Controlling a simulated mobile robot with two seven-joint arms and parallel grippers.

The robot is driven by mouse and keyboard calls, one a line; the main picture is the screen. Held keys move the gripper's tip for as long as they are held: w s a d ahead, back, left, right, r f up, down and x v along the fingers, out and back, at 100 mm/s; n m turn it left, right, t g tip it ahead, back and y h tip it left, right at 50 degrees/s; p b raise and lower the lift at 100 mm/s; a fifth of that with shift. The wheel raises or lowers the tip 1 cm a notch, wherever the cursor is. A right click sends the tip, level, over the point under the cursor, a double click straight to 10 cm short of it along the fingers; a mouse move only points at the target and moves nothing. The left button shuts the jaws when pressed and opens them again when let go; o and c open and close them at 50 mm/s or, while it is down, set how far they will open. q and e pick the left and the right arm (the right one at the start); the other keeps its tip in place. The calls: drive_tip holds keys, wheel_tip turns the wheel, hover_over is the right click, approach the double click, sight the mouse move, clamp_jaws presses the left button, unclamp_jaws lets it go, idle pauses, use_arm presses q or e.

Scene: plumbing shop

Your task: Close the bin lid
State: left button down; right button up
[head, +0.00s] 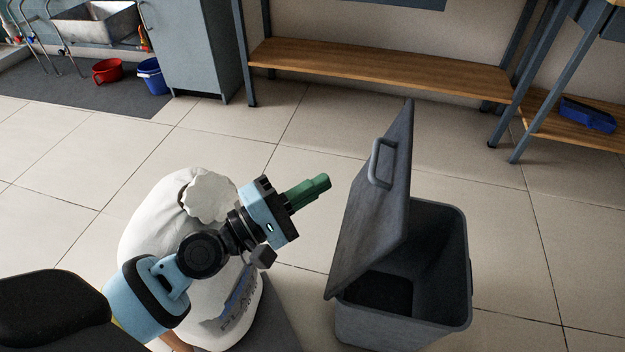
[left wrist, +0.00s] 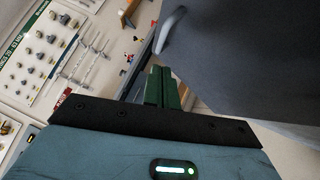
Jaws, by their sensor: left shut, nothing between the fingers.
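A dark grey bin (head: 403,328) stands on the tiled floor right of centre in the head view. Its lid (head: 370,225) is open and tilted steeply up from the bin's left side, with a bar handle (head: 382,163) on its left-facing side. In the left wrist view the lid (left wrist: 250,60) fills the upper right, and its handle (left wrist: 171,30) shows near the top middle. My left gripper (head: 322,184) has green fingers, shut and empty, a little left of the lid and apparently apart from it. It also shows in the left wrist view (left wrist: 163,72). My right gripper is not in view.
A white sack (head: 150,235) stands behind my left arm. A workbench with a wooden lower shelf (head: 380,70) is at the back, another at the right. A red bucket (head: 107,71) and a blue bucket (head: 152,76) are far left. Floor between is clear.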

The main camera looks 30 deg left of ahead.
use_arm(q)
drive_tip(key=p+x, duration=0.1)
drive_tip(key=x, duration=0.6)
drive_tip(key=shift+w, duration=0.15)
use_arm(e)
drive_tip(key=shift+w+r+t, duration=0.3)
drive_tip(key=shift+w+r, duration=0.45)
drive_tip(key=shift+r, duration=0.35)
use_arm(q)
drive_tip(key=shift+d+p, duration=0.15)
drive_tip(key=shift+p, duration=0.15)
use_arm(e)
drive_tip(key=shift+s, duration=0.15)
